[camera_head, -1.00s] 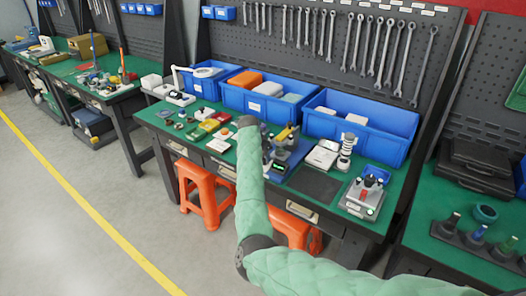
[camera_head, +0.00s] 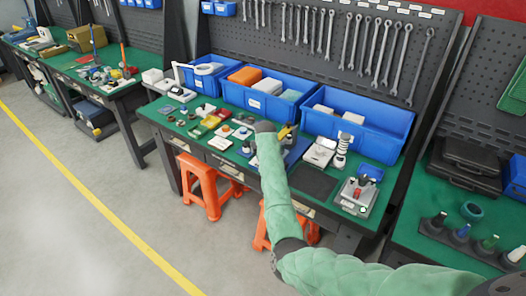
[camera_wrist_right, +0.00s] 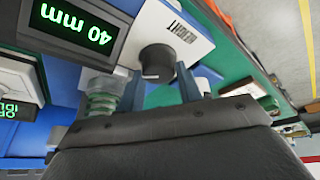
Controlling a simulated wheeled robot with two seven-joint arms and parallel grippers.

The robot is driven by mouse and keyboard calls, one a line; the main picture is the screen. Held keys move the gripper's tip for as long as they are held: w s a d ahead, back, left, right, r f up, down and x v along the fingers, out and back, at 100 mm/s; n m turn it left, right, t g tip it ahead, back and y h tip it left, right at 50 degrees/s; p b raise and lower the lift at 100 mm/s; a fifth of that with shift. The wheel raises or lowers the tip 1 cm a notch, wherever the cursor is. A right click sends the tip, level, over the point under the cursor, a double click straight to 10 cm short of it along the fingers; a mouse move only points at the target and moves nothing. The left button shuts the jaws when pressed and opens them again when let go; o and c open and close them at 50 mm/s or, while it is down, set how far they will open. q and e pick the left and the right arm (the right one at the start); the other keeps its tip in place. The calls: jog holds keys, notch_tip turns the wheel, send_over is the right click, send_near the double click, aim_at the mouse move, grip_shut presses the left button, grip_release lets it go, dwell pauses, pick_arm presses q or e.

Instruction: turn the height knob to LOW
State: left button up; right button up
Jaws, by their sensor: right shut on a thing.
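In the right wrist view the height knob (camera_wrist_right: 157,60) is a dark round knob on a pale panel, beside a rotated label that reads HEIGHT. A light mark shows on its near edge. A display (camera_wrist_right: 75,28) beside it reads 40 mm in green. My right gripper (camera_wrist_right: 160,72) has its two blue-grey fingers on either side of the knob, shut on it. In the head view my green-sleeved right arm reaches over the bench and hides the gripper, the knob and much of the tester. My left gripper is in neither view.
Blue bins (camera_head: 357,126) line the back of the green bench. A grey device with a red part (camera_head: 358,194) stands at the bench's right end. A dark mat (camera_head: 313,182) lies left of it. Orange stools (camera_head: 205,186) stand below. In the wrist view a clear spring-like cylinder (camera_wrist_right: 103,97) stands close to one finger.

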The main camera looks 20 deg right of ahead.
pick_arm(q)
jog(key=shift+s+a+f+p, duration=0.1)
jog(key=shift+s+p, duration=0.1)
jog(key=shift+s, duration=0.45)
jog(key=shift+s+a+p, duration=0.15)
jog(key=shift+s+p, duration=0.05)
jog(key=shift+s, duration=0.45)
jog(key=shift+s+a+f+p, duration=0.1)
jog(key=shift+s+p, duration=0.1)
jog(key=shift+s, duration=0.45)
pick_arm(e)
jog(key=shift+r+n+y, duration=0.1)
jog(key=shift+n+y, duration=0.5)
jog(key=shift+n, duration=0.9)
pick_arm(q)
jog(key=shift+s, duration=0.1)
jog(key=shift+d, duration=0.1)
pick_arm(e)
jog(key=o, duration=1)
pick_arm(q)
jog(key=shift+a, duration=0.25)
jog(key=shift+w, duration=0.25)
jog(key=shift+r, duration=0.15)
